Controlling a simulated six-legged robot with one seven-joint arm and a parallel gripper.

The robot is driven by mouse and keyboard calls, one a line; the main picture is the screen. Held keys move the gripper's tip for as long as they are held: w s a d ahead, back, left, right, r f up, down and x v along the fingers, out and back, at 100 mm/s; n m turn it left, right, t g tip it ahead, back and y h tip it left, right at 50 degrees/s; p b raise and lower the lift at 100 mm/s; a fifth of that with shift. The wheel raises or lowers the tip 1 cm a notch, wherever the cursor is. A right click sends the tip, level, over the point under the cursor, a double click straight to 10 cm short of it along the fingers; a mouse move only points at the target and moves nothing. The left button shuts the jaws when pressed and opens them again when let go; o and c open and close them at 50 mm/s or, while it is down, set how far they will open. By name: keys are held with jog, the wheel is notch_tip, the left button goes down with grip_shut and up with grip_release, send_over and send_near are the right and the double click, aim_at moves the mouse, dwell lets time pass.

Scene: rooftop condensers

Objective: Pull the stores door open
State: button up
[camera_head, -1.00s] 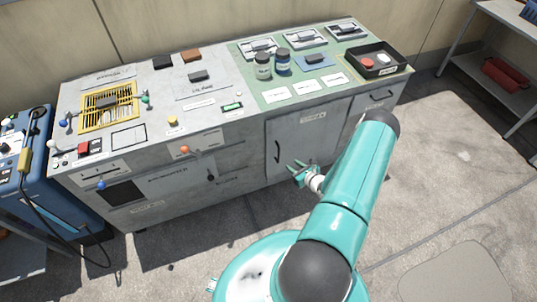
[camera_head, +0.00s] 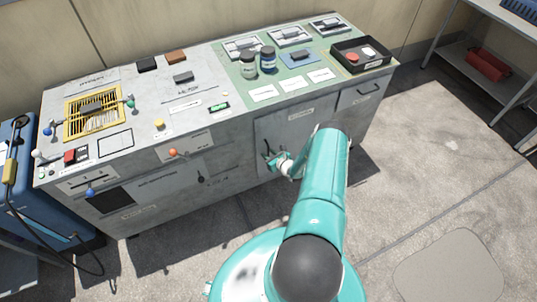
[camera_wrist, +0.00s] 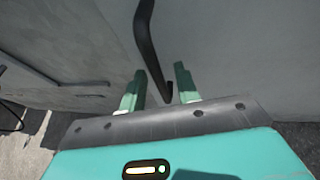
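The stores door (camera_head: 292,140) is a grey panel in the front of the long grey cabinet, with a label along its top, and it looks shut. Its black bar handle (camera_head: 267,149) stands upright near the door's left edge. The handle (camera_wrist: 148,45) also shows in the wrist view, its lower end between my two green fingers. My gripper (camera_head: 272,158) is at the handle in the head view. In the wrist view my gripper (camera_wrist: 159,84) is open, with gaps between the fingers and the bar. My arm hides the door's lower right part.
The cabinet top (camera_head: 215,125) carries jars (camera_head: 258,61), switches and a black tray (camera_head: 361,56). A blue machine (camera_head: 20,190) with a cable stands at the left. A metal shelf (camera_head: 465,80) stands at the right. The concrete floor (camera_head: 410,160) right of my arm is clear.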

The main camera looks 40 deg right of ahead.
jog(key=shift+w+f, duration=0.1)
jog(key=shift+w, duration=0.2)
grip_shut()
